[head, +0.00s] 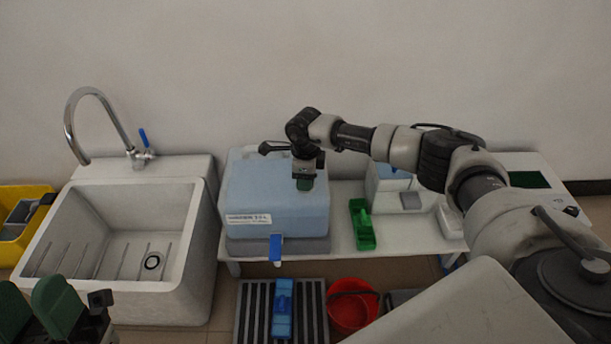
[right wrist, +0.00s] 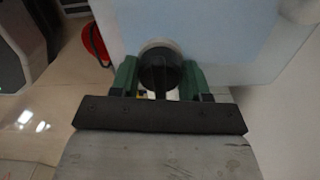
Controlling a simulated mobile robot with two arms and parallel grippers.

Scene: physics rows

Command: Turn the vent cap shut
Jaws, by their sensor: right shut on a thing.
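The vent cap (right wrist: 160,68) is a dark round knob with a pale ring behind it, on the pale blue container (head: 278,190). My right gripper (head: 305,184) reaches down onto the container's top. In the right wrist view its green fingers (right wrist: 160,78) sit on both sides of the cap, shut on it. In the head view the cap is hidden by the gripper. My left gripper (head: 36,300) is at the lower left, with its green fingers apart and nothing seen between them.
A blue tap (head: 276,248) sticks out of the container's front. The table (head: 345,215) also holds a green tray (head: 362,225). A sink (head: 120,235) stands to the left. A red bucket (head: 352,305) and a slatted grate (head: 310,300) are below.

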